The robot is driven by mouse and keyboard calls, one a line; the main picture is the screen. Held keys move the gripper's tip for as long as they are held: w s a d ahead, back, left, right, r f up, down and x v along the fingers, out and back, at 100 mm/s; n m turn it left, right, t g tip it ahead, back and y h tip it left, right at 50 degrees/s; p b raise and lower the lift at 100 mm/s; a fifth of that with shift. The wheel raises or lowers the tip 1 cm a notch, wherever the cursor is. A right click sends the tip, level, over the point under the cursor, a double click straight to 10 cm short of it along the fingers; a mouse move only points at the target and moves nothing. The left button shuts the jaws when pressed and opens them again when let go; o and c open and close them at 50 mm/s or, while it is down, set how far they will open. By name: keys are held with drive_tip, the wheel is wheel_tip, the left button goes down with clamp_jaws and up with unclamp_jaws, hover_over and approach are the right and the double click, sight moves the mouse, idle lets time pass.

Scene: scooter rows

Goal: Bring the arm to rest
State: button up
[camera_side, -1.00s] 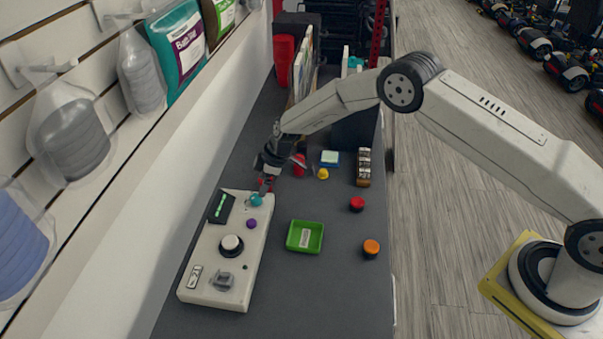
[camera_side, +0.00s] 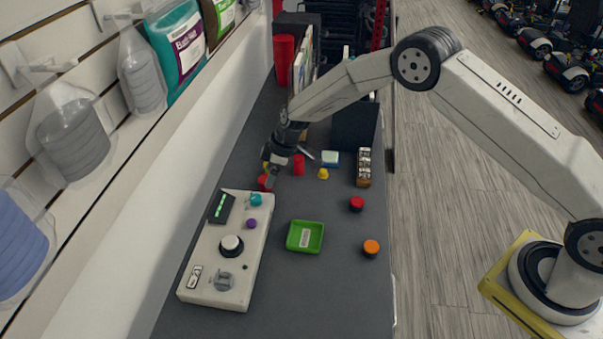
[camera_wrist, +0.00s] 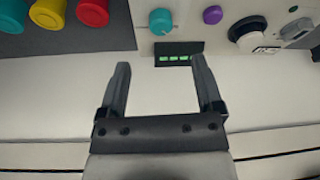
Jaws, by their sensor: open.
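My gripper (camera_side: 270,172) is over the far end of the white control panel (camera_side: 208,283), a little above it. In the wrist view my gripper (camera_wrist: 158,72) has its two fingers apart with nothing between them. The panel carries a teal knob (camera_side: 256,200), a purple button (camera_side: 251,223), a dark display with green marks (camera_side: 221,207), a white-topped round knob (camera_side: 231,245) and a grey switch (camera_side: 223,281). The teal knob also shows in the wrist view (camera_wrist: 161,21), beyond the fingertips and apart from them.
A green tray (camera_side: 305,237) sits right of the panel. A red knob (camera_side: 356,204), an orange knob (camera_side: 371,248) and a yellow piece (camera_side: 323,174) stand on the grey table (camera_side: 330,295). A shelf wall with bottles (camera_side: 67,133) runs along the left.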

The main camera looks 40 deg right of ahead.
drive_tip(key=s+d+r+m+h, duration=0.1)
drive_tip(key=s+d+r+m, duration=0.2)
drive_tip(key=s, duration=0.7)
drive_tip(key=s+d+r+m+h, duration=0.1)
drive_tip(key=s+d+r+m, duration=0.3)
drive_tip(key=s, duration=0.6)
drive_tip(key=s+d+r+m+h, duration=0.1)
drive_tip(key=s+d+r+m, duration=0.2)
drive_tip(key=s+d+r, duration=0.3)
drive_tip(key=s+r, duration=0.1)
drive_tip(key=s, duration=0.4)
drive_tip(key=shift+d+r+m, duration=0.2)
drive_tip(key=shift+r+m, duration=0.2)
